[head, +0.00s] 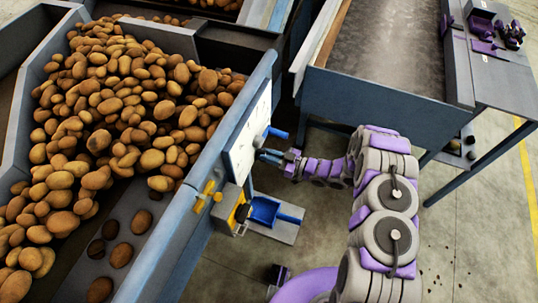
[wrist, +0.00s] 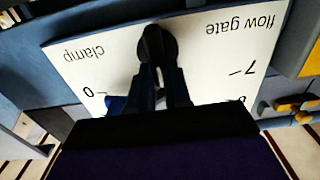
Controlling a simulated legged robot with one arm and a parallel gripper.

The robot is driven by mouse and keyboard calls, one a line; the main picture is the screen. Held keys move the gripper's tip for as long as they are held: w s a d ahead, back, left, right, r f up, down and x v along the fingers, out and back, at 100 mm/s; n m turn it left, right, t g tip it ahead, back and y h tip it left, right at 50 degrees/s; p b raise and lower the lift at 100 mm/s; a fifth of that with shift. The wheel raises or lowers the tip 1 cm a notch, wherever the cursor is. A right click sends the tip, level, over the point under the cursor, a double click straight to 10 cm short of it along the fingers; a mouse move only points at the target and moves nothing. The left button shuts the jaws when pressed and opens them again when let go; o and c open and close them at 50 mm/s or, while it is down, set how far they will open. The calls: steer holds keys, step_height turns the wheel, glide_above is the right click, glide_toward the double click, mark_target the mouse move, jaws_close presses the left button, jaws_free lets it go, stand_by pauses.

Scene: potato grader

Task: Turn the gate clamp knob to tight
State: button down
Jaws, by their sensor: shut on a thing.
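The clamp knob (wrist: 152,45) is dark and elongated, on a white panel (wrist: 205,55) that appears upside down in the wrist view. The panel reads "clamp" and "flow gate" and carries tick marks with numbers. My gripper (wrist: 160,72) is shut on the knob, its dark fingers on either side. The knob's pointing end and any tight mark are hard to read. In the head view, my gripper (head: 268,156) meets the white panel (head: 244,150) on the hopper's side, and the knob is hidden there. A blue lever (head: 274,132) sticks out beside my gripper.
The hopper (head: 172,240) holds many potatoes (head: 120,100). A yellow handle (head: 206,196) and a blue tray (head: 265,211) are below the panel. A conveyor (head: 385,85) stands at the upper right. A bench (head: 510,95) with purple items is at far right.

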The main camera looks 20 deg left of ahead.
steer(key=shift+w+m, duration=0.1)
steer(key=shift+m, duration=0.2)
steer(key=m, duration=0.5)
steer(key=w+f+m, duration=0.1)
steer(key=m, duration=0.5)
steer(key=w+m+b, duration=0.1)
steer(key=m, duration=0.5)
steer(key=shift+d+f, duration=0.15)
steer(key=shift+f, duration=0.05)
steer(key=shift+m, duration=0.3)
steer(key=shift+s+f, duration=0.1)
steer(key=c, duration=1.3)
jaws_free()
steer(key=shift+f, duration=0.1)
steer(key=shift+o, duration=1.2)
steer(key=shift+s, duration=0.1)
